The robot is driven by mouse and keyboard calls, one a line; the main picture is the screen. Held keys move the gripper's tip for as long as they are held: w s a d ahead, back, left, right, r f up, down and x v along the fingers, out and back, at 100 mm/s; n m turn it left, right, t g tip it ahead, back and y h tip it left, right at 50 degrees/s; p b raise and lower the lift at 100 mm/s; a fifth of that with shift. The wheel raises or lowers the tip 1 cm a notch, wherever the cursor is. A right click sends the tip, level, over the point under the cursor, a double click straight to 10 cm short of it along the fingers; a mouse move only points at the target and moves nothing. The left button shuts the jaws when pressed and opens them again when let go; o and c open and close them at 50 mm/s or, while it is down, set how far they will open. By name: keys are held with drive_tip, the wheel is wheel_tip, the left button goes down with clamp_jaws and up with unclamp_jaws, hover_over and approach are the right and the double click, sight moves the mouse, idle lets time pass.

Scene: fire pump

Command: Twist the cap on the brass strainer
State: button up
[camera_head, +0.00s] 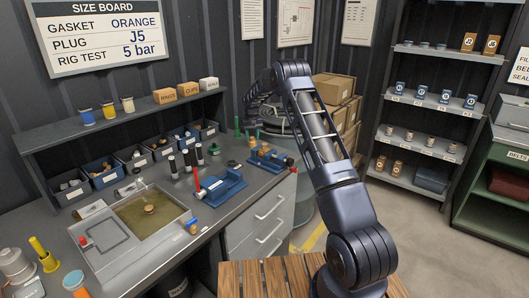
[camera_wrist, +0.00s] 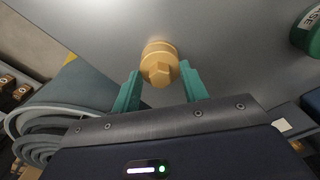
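The brass strainer with its hex-topped cap (camera_wrist: 158,66) stands on the grey bench top in the wrist view. My gripper (camera_wrist: 160,78) has its two green fingers apart, one on each side of the brass piece. The cap's hex end faces the camera. A gap shows between each finger and the brass, so I see no grip on it. In the head view my arm reaches over the far right end of the bench, and the strainer is too small or hidden there to make out surely.
A green grease container (camera_wrist: 307,32) stands to the right in the wrist view, and coiled grey hose (camera_wrist: 40,125) lies at left. In the head view, a blue fixture (camera_head: 220,188), a shallow basin (camera_head: 190,212) and several bins occupy the bench (camera_head: 262,192).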

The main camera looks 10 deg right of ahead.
drive_tip(key=shift+s+f, duration=0.15)
drive_tip(key=shift+f, duration=0.4)
drive_tip(key=shift+s+f, duration=0.15)
drive_tip(key=shift+f, duration=0.4)
drive_tip(key=c, duration=0.3)
drive_tip(key=shift+r, duration=0.25)
drive_tip(key=shift+w+r, duration=0.1)
drive_tip(key=shift+r, duration=0.3)
drive_tip(key=shift+c, duration=0.2)
drive_tip(key=shift+r, duration=0.15)
clamp_jaws()
drive_tip(key=shift+w+r, duration=0.15)
drive_tip(key=shift+r, duration=0.6)
drive_tip(key=shift+s+d+r, duration=0.1)
drive_tip(key=shift+s+r, duration=0.1)
drive_tip(key=shift+r, duration=0.25)
drive_tip(key=s+d+r, duration=0.2)
drive_tip(key=s+r, duration=0.5)
drive_tip(key=s, duration=0.1)
drive_tip(key=s+d+r, duration=0.2)
drive_tip(key=s+r, duration=0.5)
drive_tip(key=s, duration=0.2)
drive_tip(key=shift+d, duration=0.4)
